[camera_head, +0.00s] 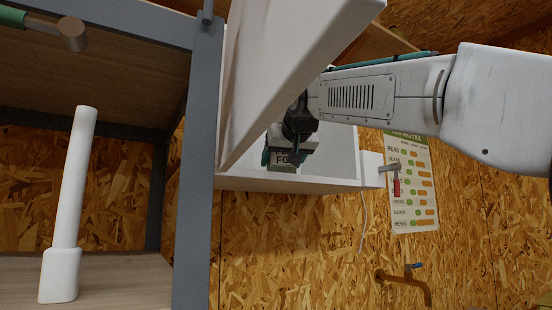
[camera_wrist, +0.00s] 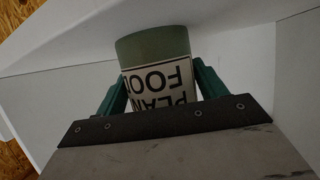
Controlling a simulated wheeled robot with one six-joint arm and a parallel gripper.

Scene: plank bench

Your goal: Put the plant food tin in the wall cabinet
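The plant food tin (camera_wrist: 155,50) is green with a white label reading "PLAN FOO", upside down in the wrist view. My gripper (camera_wrist: 158,90) has its green fingers on both sides of the tin, shut on it. In the head view the lower part of the tin (camera_head: 284,165) shows under my gripper (camera_head: 290,152). The white wall cabinet (camera_head: 290,183) has its door (camera_head: 275,70) swung open toward the camera. The tin is at the cabinet's opening, close to its floor. Whether it touches the floor I cannot tell.
A grey metal post (camera_head: 197,170) stands left of the cabinet. A white pole-shaped object (camera_head: 66,210) stands on a wooden shelf (camera_head: 120,280) at left. A poster (camera_head: 412,185) and a brass tap (camera_head: 405,283) are on the chipboard wall at right.

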